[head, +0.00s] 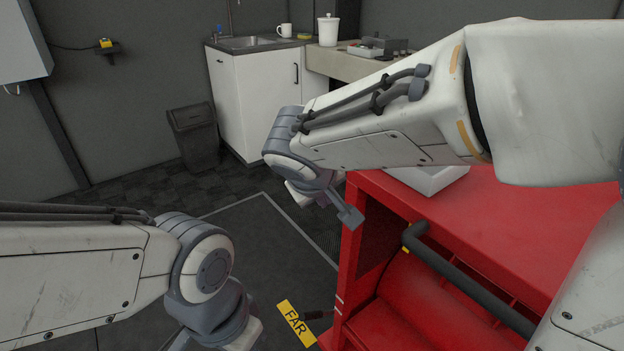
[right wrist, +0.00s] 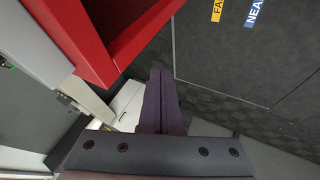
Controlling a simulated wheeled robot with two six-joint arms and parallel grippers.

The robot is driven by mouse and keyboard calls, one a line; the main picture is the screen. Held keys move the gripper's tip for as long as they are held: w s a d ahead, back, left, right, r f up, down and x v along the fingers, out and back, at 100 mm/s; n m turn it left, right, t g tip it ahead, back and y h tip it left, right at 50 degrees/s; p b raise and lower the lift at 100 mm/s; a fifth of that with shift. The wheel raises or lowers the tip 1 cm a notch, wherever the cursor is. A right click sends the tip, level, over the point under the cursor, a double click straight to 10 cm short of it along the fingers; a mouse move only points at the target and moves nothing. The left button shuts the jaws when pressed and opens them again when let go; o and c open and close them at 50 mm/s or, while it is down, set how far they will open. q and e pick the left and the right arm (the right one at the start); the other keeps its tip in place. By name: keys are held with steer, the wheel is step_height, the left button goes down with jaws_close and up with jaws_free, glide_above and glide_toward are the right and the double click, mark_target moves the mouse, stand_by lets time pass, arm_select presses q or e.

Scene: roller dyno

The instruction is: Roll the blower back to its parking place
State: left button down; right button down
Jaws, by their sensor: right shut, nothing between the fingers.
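A large red machine (head: 500,215) with a black handle bar (head: 465,275) stands at the lower right of the head view; it looks like the blower. Part of its red frame (right wrist: 95,60) shows at the upper left of the right wrist view. My right gripper (head: 348,216) is shut and empty, beside the machine's left rear corner and apart from the handle bar. Its closed fingers (right wrist: 160,75) point over the dark floor in the right wrist view. My left wrist is at the bottom of the head view, with its fingertips cut off by the edge.
A yellow FAR floor label (head: 297,323) lies left of the machine; a blue NEAR label (right wrist: 254,13) shows in the wrist view. An outlined dark mat (head: 265,245) is clear. Behind stand a bin (head: 194,135) and a white sink cabinet (head: 240,95).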

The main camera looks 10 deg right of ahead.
arm_select(q)
steer(key=shift+d+f, duration=0.1)
steer(key=shift+f, duration=0.3)
arm_select(e)
steer(key=w+d+f, duration=0.4)
steer(key=shift+w+d, duration=0.2)
steer(key=shift+d, duration=0.2)
